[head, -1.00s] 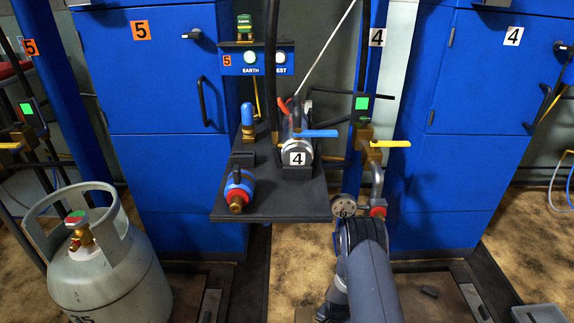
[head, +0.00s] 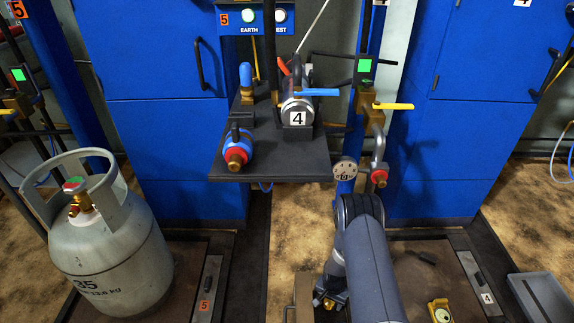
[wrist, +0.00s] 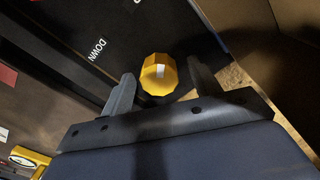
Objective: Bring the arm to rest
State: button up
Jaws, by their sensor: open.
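My gripper (wrist: 161,76) is open in the wrist view, its two dark fingers spread on either side of a yellow faceted knob (wrist: 159,73) with a white mark. The knob lies beyond or between the fingertips; I cannot tell its exact depth or whether a finger touches it.
A dark panel marked DOWN (wrist: 87,62) lies beside the knob. A black shelf (head: 270,165) carries a blue-handled valve (head: 297,112) and a blue-red fitting (head: 238,150). A grey gas cylinder (head: 110,245) stands left. Blue cabinets (head: 160,120) stand behind. A yellow item (head: 440,311) lies lower right.

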jog(key=n, duration=0.5)
jog(key=n+p, duration=0.1)
jog(key=n, duration=0.1)
jog(key=n+p, duration=0.1)
jog(key=shift+r+n+p, duration=0.2)
jog(key=shift+n+p, duration=0.2)
notch_tip(320, 180, up, 10)
jog(key=p, duration=0.4)
jog(key=shift+r, duration=0.2)
